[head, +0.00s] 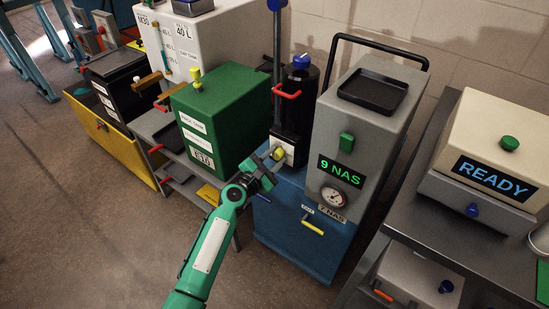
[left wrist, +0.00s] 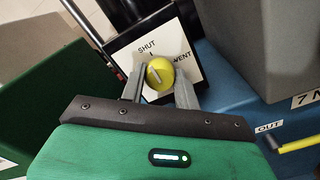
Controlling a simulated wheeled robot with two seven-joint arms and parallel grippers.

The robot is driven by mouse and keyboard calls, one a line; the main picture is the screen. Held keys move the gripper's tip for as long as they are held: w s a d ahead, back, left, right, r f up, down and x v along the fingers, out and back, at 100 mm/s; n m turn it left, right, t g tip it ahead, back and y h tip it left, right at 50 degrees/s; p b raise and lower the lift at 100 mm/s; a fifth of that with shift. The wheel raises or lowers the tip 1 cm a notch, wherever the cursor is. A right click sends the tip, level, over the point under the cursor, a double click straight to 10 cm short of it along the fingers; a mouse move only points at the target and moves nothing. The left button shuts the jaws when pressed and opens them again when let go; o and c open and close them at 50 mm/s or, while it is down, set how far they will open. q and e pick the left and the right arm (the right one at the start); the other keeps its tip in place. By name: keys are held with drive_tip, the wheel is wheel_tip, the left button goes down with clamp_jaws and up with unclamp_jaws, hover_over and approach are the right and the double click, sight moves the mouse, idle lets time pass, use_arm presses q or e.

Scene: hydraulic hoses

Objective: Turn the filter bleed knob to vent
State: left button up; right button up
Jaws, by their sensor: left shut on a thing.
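The filter bleed knob is a yellow round knob (head: 279,153) on a white plate at the foot of the black filter (head: 300,88). In the left wrist view the knob (left wrist: 160,74) sits on the plate (left wrist: 135,50), which reads SHUT above it and VENT to its right. My left gripper (head: 270,161) reaches the knob from the front. Its two fingers (left wrist: 159,91) stand on either side of the knob and are shut on it. My right gripper is not in view.
A grey unit (head: 365,125) reading 9 NAS stands right of the filter on a blue base (head: 290,235). A yellow OUT lever (head: 313,228) sticks out of it. A green tank (head: 222,115) stands close on the left. The floor at front left is clear.

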use_arm(q)
drive_tip(key=m+b, duration=0.3)
drive_tip(key=m, duration=0.5)
drive_tip(key=shift+f+m+b, duration=0.1)
drive_tip(key=shift+m+b, duration=0.2)
drive_tip(key=shift+b, duration=0.1)
drive_tip(key=shift+m, duration=0.8)
drive_tip(key=m, duration=0.2)
drive_tip(key=shift+m+b, duration=0.4)
drive_tip(key=shift+m, duration=2.5)
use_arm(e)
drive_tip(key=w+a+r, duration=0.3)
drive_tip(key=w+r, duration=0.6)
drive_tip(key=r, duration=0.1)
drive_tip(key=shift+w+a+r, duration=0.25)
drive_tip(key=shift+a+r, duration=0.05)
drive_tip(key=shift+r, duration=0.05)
